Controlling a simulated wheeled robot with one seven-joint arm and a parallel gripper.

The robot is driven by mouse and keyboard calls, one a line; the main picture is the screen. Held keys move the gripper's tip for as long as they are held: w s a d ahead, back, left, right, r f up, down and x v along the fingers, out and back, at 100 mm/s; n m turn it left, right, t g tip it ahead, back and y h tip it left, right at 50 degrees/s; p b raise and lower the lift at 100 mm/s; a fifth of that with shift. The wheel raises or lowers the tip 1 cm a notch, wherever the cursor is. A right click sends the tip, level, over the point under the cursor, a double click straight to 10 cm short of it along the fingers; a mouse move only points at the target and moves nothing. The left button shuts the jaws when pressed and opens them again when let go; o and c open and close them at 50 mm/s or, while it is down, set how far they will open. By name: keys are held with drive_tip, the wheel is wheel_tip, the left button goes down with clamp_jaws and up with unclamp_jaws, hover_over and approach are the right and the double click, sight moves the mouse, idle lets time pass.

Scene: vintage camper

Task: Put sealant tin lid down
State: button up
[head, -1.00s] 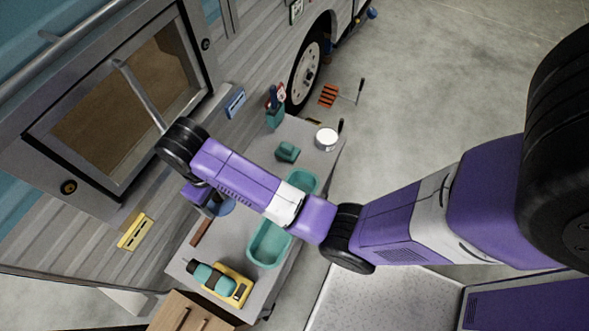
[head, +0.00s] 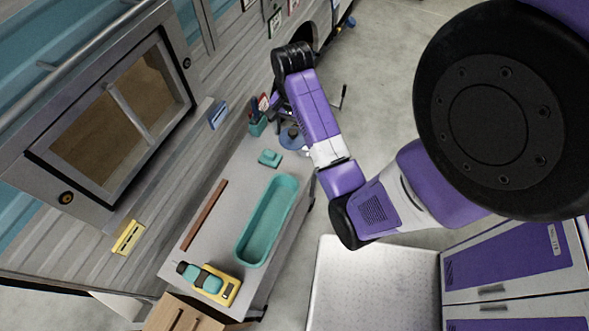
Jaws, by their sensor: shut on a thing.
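The sealant tin lid (head: 288,142) is a flat blue-grey disc in the head view, at the far end of the workbench. My gripper (head: 290,126) is mostly hidden behind my arm, and it is shut on the lid. The white sealant tin (head: 304,152) shows only as a sliver beside and below the lid. The lid overlaps the tin in this view; I cannot tell whether they touch.
The grey workbench (head: 221,219) holds a teal tray (head: 245,248), a small teal block (head: 270,158), a brown strip (head: 204,214), a yellow-and-teal tool (head: 212,283) and a teal tool cup (head: 257,125). The camper wall borders its left side.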

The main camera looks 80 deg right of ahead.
drive_tip(key=shift+s+d+f+b, duration=0.15)
drive_tip(key=shift+s+f+b, duration=0.15)
drive_tip(key=shift+f, duration=0.1)
drive_tip(key=b, duration=0.4)
hover_over(295, 172)
wheel_tip(295, 172, down, 14)
drive_tip(key=shift+f, duration=0.25)
drive_tip(key=shift+w+f, duration=0.1)
drive_tip(key=shift+f, duration=2.25)
drive_tip(key=shift+f, duration=0.1)
drive_tip(key=o, duration=1)
drive_tip(key=shift+o, duration=0.2)
wheel_tip(295, 172, up, 12)
